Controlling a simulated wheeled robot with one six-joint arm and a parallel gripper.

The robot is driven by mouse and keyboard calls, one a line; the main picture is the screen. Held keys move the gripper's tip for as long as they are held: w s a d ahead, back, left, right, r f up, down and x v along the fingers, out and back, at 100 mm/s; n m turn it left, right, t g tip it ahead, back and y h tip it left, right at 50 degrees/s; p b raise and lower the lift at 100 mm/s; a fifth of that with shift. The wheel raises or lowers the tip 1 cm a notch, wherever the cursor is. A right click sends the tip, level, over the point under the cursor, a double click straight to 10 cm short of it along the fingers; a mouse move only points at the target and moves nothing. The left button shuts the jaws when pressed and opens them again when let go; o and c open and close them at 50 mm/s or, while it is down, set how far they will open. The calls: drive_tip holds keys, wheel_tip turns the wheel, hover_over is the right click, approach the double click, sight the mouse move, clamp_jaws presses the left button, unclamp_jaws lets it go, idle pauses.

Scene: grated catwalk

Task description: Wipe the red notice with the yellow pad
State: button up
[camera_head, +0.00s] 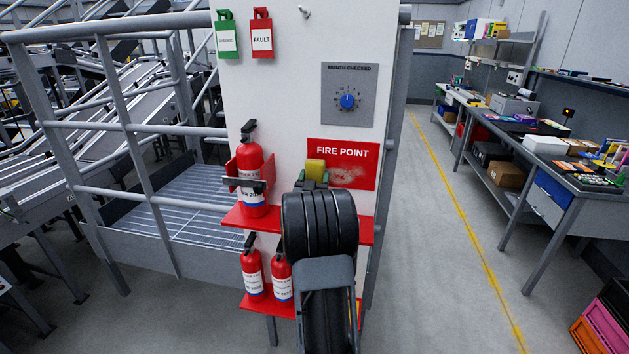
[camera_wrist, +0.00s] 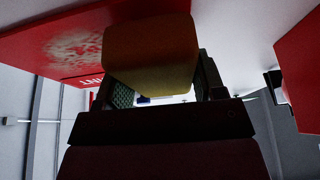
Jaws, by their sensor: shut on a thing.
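The red notice (camera_head: 343,152) reads "FIRE POINT" and is fixed to a white panel. A pale, dusty smear shows on its lower part, and the smear also shows in the wrist view (camera_wrist: 85,45). The yellow pad (camera_head: 316,169) is in front of the notice's left part. My gripper (camera_wrist: 155,85) is shut on the yellow pad (camera_wrist: 150,50), with a finger on each side. The pad is close to the notice; I cannot tell whether it touches. My arm hides part of the area below the notice.
A red shelf (camera_head: 240,217) with a fire extinguisher (camera_head: 252,175) is left of my arm. Two more extinguishers (camera_head: 253,272) stand on a lower shelf. A dial plate (camera_head: 348,94) and green (camera_head: 226,38) and red tags (camera_head: 262,38) are above. Workbenches (camera_head: 540,165) stand right.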

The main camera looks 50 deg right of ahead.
sight(366, 173)
drive_tip(key=shift+w+d, duration=0.3)
drive_tip(key=shift+d, duration=0.2)
drive_tip(key=shift+s+b, duration=0.15)
drive_tip(key=shift+b, duration=0.25)
drive_tip(key=s+d+b, duration=0.2)
drive_tip(key=s, duration=0.1)
drive_tip(key=shift+s+b, duration=0.1)
drive_tip(key=shift+b, duration=0.3)
drive_tip(key=shift+s+d+f+b, duration=0.1)
drive_tip(key=shift+s+d+b, duration=0.3)
drive_tip(key=shift+s+b, duration=0.2)
drive_tip(key=shift+s+d+f+b, duration=0.1)
drive_tip(key=shift+s+d+b, duration=0.3)
drive_tip(key=shift+s+b, duration=0.15)
drive_tip(key=shift+s+d+r, duration=0.2)
drive_tip(key=shift+s+d, duration=0.05)
drive_tip(key=shift+s, duration=0.15)
drive_tip(key=shift+s+d+f+b, duration=0.1)
drive_tip(key=shift+s+d+b, duration=0.45)
drive_tip(key=shift+s+b, duration=0.3)
drive_tip(key=shift+s+d+r+b, duration=0.1)
drive_tip(key=shift+s+d+b, duration=0.4)
drive_tip(key=shift+s+b, duration=0.3)
drive_tip(key=shift+s+d+f+b, duration=0.1)
drive_tip(key=shift+s+d+b, duration=0.45)
drive_tip(key=shift+s+b, duration=0.3)
drive_tip(key=shift+s+d+b, duration=0.3)
drive_tip(key=shift+s+d, duration=0.1)
drive_tip(key=shift+s, duration=0.3)
